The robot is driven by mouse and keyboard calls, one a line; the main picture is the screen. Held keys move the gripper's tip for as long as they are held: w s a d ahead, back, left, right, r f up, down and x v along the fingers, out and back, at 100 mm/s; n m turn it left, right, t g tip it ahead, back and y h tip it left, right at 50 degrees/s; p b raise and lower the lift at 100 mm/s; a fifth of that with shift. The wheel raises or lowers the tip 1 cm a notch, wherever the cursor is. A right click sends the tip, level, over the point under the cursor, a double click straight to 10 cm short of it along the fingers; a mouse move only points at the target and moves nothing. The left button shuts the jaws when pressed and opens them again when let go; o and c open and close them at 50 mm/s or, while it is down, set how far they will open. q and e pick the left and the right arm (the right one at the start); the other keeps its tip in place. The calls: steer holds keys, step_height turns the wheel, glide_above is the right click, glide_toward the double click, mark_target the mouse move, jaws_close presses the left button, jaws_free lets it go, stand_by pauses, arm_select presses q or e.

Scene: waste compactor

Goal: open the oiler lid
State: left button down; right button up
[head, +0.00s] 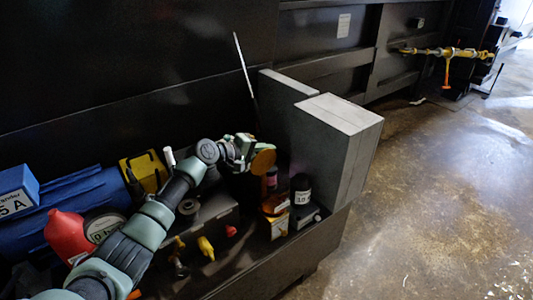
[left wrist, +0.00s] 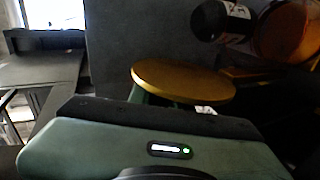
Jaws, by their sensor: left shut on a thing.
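A round amber lid (head: 263,162) is up at the fingers of my left gripper (head: 248,157), above the oilers in the black trough. My left gripper is shut on this lid. In the left wrist view the lid (left wrist: 183,79) is a flat disc in front of the gripper body, and it hides most of the fingertips. An orange see-through oiler cup (head: 275,205) stands below, and an amber cup (left wrist: 288,32) shows at the upper right of the left wrist view. I cannot tell whether the lid is still joined to a cup. My right gripper is not in view.
A grey block (head: 338,140) stands to the right. A red bottle (head: 68,233) and a yellow container (head: 146,172) are at the left. The floor (head: 440,190) at the right is clear.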

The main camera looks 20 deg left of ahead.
mark_target(257, 153)
arm_select(q)
steer(key=c, duration=1.3)
jaws_free()
steer(key=shift+s+a+r, duration=0.1)
steer(key=shift+s+a, duration=0.05)
steer(key=shift+a, duration=0.05)
steer(key=p+v, duration=0.1)
steer(key=v, duration=0.6)
steer(key=shift+s+r+p, duration=0.1)
steer(key=shift+p, duration=0.2)
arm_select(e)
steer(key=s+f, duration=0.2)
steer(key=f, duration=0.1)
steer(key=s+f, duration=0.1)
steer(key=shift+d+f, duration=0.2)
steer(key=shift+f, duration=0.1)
arm_select(q)
steer(key=shift+a, duration=0.1)
